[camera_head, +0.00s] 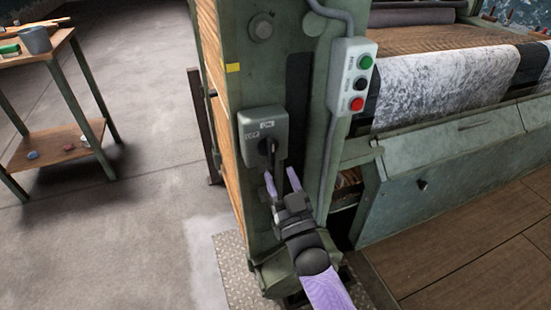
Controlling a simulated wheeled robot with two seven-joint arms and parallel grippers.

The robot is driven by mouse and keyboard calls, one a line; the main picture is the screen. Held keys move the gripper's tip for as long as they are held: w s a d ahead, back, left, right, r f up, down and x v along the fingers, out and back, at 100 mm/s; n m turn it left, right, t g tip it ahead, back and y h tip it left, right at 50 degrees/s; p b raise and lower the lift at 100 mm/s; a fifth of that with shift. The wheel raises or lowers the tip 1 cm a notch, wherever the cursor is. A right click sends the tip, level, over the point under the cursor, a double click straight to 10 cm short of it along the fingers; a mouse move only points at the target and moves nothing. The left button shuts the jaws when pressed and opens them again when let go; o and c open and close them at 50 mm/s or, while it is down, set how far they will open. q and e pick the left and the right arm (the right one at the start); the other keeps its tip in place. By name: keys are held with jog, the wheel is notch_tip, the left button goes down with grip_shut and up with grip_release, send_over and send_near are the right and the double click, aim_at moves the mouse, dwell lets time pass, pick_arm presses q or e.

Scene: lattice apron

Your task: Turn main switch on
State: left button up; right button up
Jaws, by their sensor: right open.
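The main switch (248,129) is a grey-green box on the green machine post, with a black rotary handle (267,146) on its front. White labels sit above and to the left of the handle; the upper one seems to read ON, the left one is too small to read surely. My right gripper (281,181) is open and empty. Its two light purple fingers point up at the switch, just below the handle. I cannot tell whether a finger touches the handle. My left gripper is not in view.
A push-button box (354,76) with green, black and red buttons hangs right of the switch, with a conduit beside it. Machine rollers and a green panel (455,165) fill the right. A wooden table (35,55) stands far left. Floor between is clear.

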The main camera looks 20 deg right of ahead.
jog(key=shift+p+v, duration=0.3)
jog(key=shift+v, duration=2.35)
